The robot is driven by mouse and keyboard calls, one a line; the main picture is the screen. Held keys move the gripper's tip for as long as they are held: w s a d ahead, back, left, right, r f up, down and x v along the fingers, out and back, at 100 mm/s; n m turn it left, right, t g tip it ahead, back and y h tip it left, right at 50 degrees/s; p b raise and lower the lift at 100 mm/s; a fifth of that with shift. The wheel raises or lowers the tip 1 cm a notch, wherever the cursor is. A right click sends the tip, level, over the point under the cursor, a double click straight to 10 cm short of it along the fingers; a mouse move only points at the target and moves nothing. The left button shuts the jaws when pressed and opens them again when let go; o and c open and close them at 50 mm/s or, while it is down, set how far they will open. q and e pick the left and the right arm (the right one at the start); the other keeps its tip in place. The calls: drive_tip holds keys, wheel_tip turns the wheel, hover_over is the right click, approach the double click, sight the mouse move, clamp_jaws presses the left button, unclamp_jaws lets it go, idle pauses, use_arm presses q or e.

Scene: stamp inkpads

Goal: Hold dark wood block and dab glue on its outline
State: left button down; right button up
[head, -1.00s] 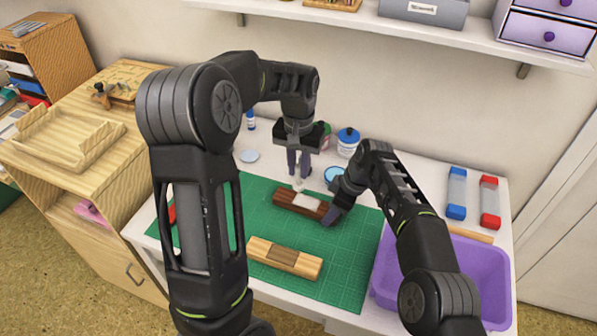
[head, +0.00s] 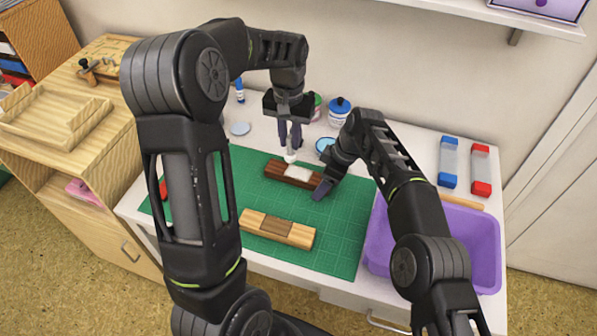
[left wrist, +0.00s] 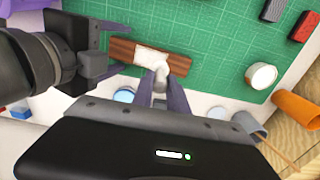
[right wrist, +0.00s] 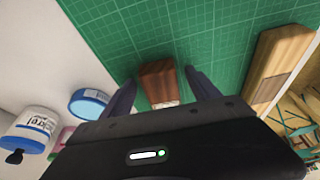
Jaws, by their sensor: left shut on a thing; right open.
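The dark wood block (head: 278,171) lies on the green cutting mat, with a pale patch (head: 299,173) on its top. My left gripper (head: 290,146) points down over it and is shut on a white applicator (head: 290,156). In the left wrist view the applicator (left wrist: 159,68) is between the fingers, its tip at the block's near edge by the patch; contact is unclear. My right gripper (head: 322,190) is at the block's right end. In the right wrist view its open fingers stand either side of the block (right wrist: 158,80), with gaps.
A light wood block (head: 300,236) with a brown middle lies nearer on the mat (head: 340,250). A purple bin (head: 480,255) stands at right, beside red and blue capped bottles. A white jar (head: 338,118) and a blue lid or dish (head: 325,146) are behind the block.

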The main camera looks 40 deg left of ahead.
drive_tip(key=v, duration=1.2)
drive_tip(key=shift+d, duration=0.1)
